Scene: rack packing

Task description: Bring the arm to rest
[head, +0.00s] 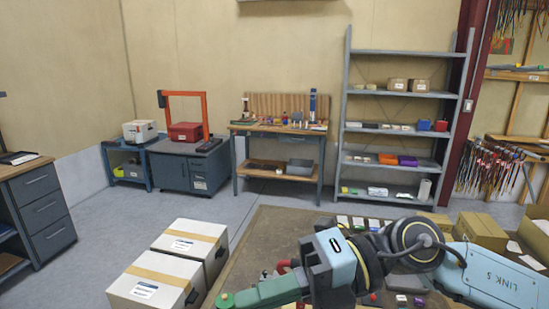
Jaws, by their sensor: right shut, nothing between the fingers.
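My right arm comes in from the right, low over the brown work table (262,228) in the head view. Its wrist is bent, and my right gripper (228,300) points left near the bottom edge of the view. It is shut with nothing in it. It is in front of the table's left part, close to the nearer white box; whether it touches anything cannot be told. My left gripper is not in view.
Two taped white boxes (158,279) stand left of the table. Small coloured items lie on the table around my arm, partly hidden by it. Cardboard boxes (481,231) sit at its right. A shelf rack (394,93) and workbench (278,130) stand behind. Grey floor is clear at left.

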